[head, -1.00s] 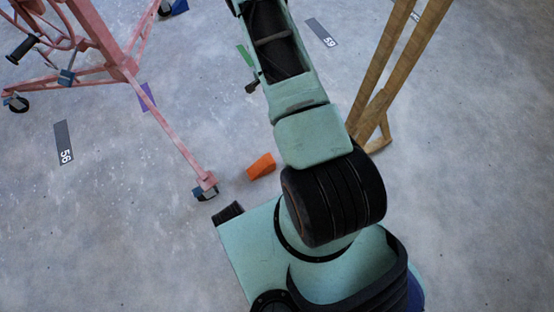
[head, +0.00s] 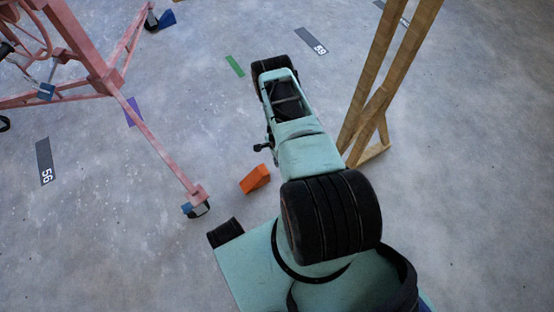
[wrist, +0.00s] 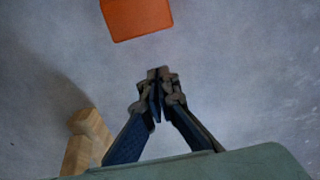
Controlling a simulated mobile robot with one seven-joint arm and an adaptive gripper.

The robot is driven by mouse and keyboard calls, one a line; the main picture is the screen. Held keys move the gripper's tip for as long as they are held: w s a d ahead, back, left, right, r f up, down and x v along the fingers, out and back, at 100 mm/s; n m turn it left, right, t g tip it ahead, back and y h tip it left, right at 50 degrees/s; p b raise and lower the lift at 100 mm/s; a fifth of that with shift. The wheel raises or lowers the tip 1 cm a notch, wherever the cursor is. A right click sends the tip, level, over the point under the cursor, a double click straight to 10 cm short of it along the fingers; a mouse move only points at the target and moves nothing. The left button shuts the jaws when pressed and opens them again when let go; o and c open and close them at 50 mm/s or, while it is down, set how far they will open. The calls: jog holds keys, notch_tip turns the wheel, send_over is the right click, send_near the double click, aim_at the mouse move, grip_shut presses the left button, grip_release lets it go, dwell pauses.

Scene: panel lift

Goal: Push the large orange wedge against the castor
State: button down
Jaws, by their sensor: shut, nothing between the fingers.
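The large orange wedge (head: 255,179) lies on the floor, a short gap to the right of the castor (head: 196,208) at the near end of the pink lift's leg. In the wrist view the wedge (wrist: 137,17) is at the top edge, partly cut off, beyond my fingertips. My gripper (wrist: 160,72) is shut and empty, pointing toward the wedge and apart from it. In the head view my gripper cannot be made out clearly; my arm stands to the right of the wedge. The castor is not in the wrist view.
The pink lift frame (head: 105,75) fills the upper left. A wooden stand (head: 375,105) stands right of my arm, and a wooden piece (wrist: 87,140) shows in the wrist view. A blue wedge (head: 166,17) lies by a far castor. Purple (head: 133,112) and green (head: 234,66) strips mark the floor.

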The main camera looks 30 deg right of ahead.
notch_tip(320, 180, down, 3)
jog(key=shift+r+b, duration=0.15)
jog(key=shift+b, duration=0.2)
jog(key=a, duration=0.3)
jog(key=shift+a+r, duration=0.15)
jog(key=shift+a, duration=0.35)
jog(key=shift+s, duration=0.1)
